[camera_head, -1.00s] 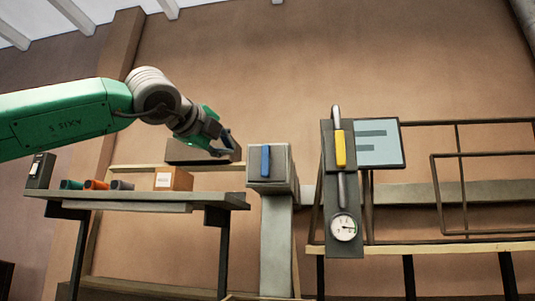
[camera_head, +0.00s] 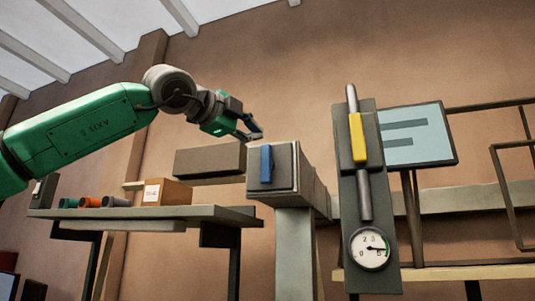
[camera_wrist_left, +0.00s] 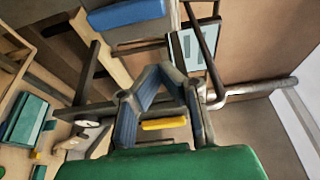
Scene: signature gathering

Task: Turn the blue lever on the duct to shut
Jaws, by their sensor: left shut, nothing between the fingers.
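The blue lever (camera_head: 266,164) stands upright on the front face of the grey duct box (camera_head: 287,184) in the head view. In the left wrist view a blue bar, which looks like the lever (camera_wrist_left: 126,14), lies across the top edge. My left gripper (camera_head: 257,136) is shut and empty. In the head view it appears just above the top left of the duct box, apart from the lever. Its fingers (camera_wrist_left: 160,72) meet in the wrist view. My right gripper is not in view.
Right of the duct, a dark panel (camera_head: 369,201) carries a yellow handle (camera_head: 358,138) and a round gauge (camera_head: 369,249). A sign (camera_head: 420,134) and metal rails stand behind it. At left, a bench (camera_head: 190,213) holds a cardboard box (camera_head: 167,192) and several small items.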

